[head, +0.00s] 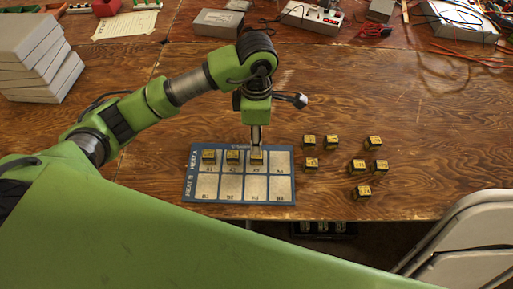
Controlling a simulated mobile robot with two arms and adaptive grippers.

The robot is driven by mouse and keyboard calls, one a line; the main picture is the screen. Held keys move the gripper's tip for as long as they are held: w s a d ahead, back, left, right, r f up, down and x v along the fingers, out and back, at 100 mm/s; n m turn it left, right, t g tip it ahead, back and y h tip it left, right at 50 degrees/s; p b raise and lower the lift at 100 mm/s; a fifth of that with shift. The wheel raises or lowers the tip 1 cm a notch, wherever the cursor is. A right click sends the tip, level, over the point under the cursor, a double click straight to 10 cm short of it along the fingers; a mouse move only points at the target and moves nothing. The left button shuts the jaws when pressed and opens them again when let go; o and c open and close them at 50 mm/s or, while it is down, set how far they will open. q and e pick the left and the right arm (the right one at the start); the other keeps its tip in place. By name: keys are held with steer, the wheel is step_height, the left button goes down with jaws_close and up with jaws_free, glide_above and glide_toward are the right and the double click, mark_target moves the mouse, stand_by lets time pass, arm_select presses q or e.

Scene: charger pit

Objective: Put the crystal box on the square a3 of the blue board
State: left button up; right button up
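The blue board (186,187) lies on the wooden table, with squares in rows A and B. Small dark boxes with gold tops stand on squares A1 (209,157) and A2 (233,157). My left gripper (257,150) points straight down over square A3, its narrow fingers close together on a similar small box (257,161). This box is at square A3, partly hidden by the fingers; I cannot tell whether it touches the board. The box labels are too small to read, so I cannot confirm which is the crystal box. My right gripper is not in view.
Several similar boxes (358,166) stand loose on the table right of the board. Square A4 (281,162) and row B (230,187) are empty. Grey cases (40,60) are stacked at the left. A folding chair (470,240) is at the lower right.

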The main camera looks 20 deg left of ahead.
arm_select(q)
steer(key=shift+r, duration=1.5)
